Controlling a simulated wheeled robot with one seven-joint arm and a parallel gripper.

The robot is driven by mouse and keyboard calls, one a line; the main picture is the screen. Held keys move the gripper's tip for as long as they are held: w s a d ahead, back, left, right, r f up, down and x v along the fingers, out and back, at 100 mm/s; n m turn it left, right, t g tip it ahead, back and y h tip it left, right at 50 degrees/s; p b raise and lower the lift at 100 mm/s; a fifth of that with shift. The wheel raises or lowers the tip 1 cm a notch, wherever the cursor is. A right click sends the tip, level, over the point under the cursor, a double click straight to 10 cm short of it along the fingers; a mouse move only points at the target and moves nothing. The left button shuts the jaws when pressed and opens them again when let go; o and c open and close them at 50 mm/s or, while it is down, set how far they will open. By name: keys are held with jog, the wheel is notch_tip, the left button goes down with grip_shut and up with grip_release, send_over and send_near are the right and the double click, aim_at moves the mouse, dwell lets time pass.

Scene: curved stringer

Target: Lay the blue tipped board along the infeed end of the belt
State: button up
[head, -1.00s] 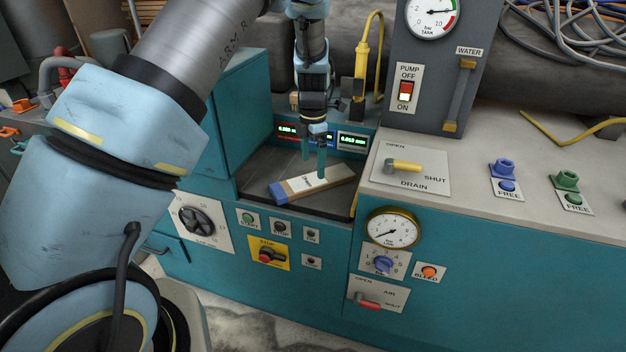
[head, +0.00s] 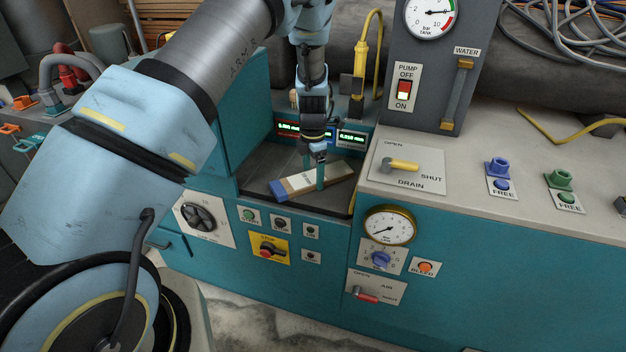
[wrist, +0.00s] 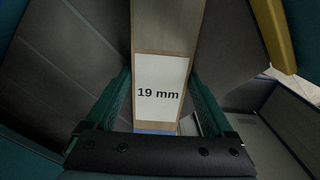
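The blue tipped board (head: 337,176) is pale wood with a white label and lies slantwise on the dark belt (head: 262,172). Its blue end (head: 279,191) points to the front left. My gripper (head: 313,177) is down over the board's middle, with one green finger on each long side. In the wrist view the board (wrist: 166,25) runs between the fingers (wrist: 160,78), and its label reads "19 mm". The fingers are apart and very close to the board's edges; clear contact does not show. The blue end is mostly hidden behind the gripper body in the wrist view.
A teal housing (head: 243,115) stands left of the belt, and lit displays (head: 351,138) stand behind it. The counter with the drain lever (head: 402,166) is on the right.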

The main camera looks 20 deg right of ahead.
jog(key=c, duration=1.1)
jog(key=shift+o, duration=0.2)
jog(key=shift+r, duration=0.15)
